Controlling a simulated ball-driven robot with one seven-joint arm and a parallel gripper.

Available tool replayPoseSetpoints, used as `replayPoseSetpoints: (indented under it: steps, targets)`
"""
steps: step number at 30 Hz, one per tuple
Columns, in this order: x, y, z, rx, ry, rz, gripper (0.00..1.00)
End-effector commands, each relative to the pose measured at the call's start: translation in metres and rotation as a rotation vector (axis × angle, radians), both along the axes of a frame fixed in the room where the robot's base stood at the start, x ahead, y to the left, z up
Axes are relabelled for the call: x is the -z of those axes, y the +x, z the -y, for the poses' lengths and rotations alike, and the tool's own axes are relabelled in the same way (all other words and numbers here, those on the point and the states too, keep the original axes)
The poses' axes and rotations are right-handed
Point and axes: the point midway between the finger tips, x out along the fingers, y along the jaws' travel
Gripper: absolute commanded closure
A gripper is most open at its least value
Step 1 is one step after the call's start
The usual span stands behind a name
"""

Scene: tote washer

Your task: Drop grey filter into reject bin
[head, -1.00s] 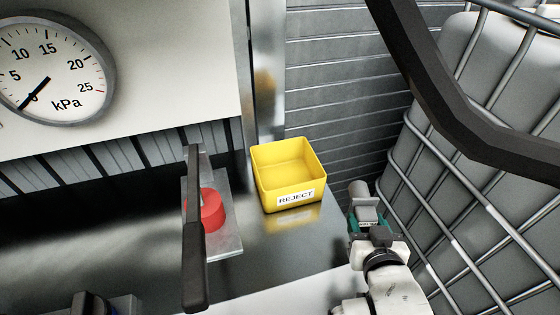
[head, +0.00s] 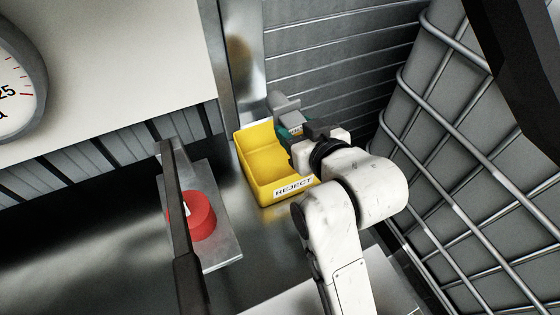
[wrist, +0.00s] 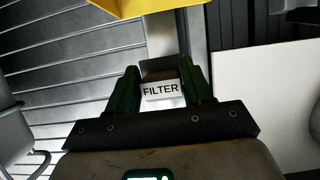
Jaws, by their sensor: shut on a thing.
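The grey filter (wrist: 162,88) bears a FILTER label in the wrist view and sits between the two green fingers of my gripper (wrist: 161,85). My gripper is shut on it. In the head view the filter (head: 283,103) sticks out beyond my gripper (head: 290,122), at the back right of the yellow reject bin (head: 262,188). The bin has a REJECT label on its front and its visible inside is empty. My gripper and wrist hide the bin's right part. In the wrist view a yellow piece of the bin (wrist: 165,5) shows at the top edge.
A red round button (head: 202,216) on a metal plate stands left of the bin, with a dark lever (head: 178,215) in front of it. A caged grey tank (head: 470,190) is on the right. A slatted wall (head: 330,50) rises behind the bin.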

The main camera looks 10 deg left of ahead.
Motion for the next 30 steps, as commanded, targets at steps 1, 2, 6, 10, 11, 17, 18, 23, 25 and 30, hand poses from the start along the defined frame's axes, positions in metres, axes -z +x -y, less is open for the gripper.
replayPoseSetpoints:
  steps: [1, 2, 6, 10, 11, 17, 18, 23, 25, 30]
  targets:
    - [0.011, 0.000, 0.000, 0.000, 0.000, 0.000, 0.89]
    - [0.014, 0.000, 0.000, 0.000, 0.000, 0.000, 0.89]
    - [0.030, 0.000, 0.000, 0.001, 0.000, 0.000, 0.89]
    - [0.042, 0.000, 0.000, 0.001, 0.000, 0.000, 0.89]
    - [0.044, 0.000, 0.000, 0.001, 0.001, 0.001, 0.89]
    - [0.046, 0.000, 0.000, 0.001, 0.001, 0.001, 0.89]
    - [0.046, 0.000, 0.000, 0.001, 0.001, 0.001, 0.89]
    - [0.046, 0.000, 0.000, 0.001, 0.001, 0.001, 0.48]
    - [0.046, 0.000, 0.000, 0.001, 0.000, 0.000, 0.41]
    - [0.046, 0.000, 0.000, 0.001, 0.000, 0.000, 0.25]
